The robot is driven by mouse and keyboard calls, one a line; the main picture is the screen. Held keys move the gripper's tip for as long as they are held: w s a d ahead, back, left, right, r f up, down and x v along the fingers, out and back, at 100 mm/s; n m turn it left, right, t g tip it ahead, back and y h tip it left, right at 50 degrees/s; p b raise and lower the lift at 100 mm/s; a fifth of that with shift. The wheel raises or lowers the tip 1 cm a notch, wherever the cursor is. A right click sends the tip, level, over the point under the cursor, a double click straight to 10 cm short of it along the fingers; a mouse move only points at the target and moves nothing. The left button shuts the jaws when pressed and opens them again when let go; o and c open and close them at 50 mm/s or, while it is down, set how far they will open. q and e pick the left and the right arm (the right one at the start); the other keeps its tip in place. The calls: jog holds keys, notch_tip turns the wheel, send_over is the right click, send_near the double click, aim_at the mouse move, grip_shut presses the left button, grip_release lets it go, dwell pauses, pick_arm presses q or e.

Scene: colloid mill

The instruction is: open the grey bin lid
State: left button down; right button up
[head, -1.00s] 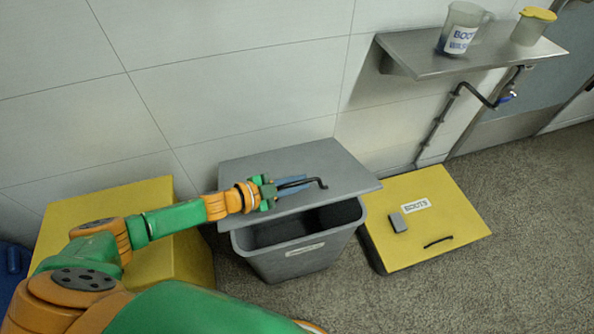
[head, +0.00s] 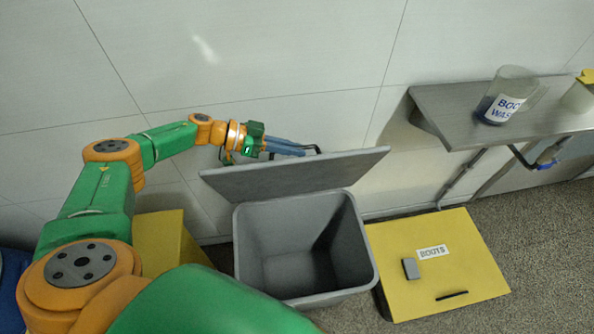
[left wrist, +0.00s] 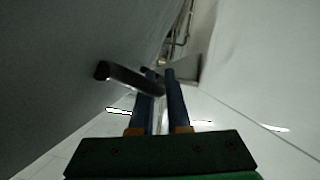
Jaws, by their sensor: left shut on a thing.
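The grey bin (head: 305,245) stands on the floor in the middle of the head view, and its inside shows. Its grey lid (head: 295,173) is tilted up steeply at the back of the bin. My left gripper (head: 300,150) is at the lid's upper edge, shut on the black lid handle (head: 318,150). The handle also shows in the left wrist view (left wrist: 130,80), crossing at the blue fingers (left wrist: 160,95). Much of the handle is hidden behind the lid in the head view. My right gripper is not in view.
A yellow BOOTS bin (head: 440,270) stands at the right of the grey bin, and another yellow bin (head: 165,245) at its left. A steel shelf (head: 465,125) with a jug (head: 508,95) is on the wall at right. The white wall is close behind the lid.

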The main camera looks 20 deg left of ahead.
pick_arm(q)
jog(key=w+a+b, duration=0.1)
jog(key=w+b, duration=0.1)
jog(key=shift+w+a+r, duration=0.15)
jog(key=shift+w+a, duration=0.15)
jog(key=shift+a, duration=0.1)
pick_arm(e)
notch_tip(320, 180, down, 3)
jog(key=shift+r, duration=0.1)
pick_arm(q)
jog(key=c, duration=0.9)
grip_release()
jog(key=b+v, duration=0.1)
jog(key=v, duration=0.6)
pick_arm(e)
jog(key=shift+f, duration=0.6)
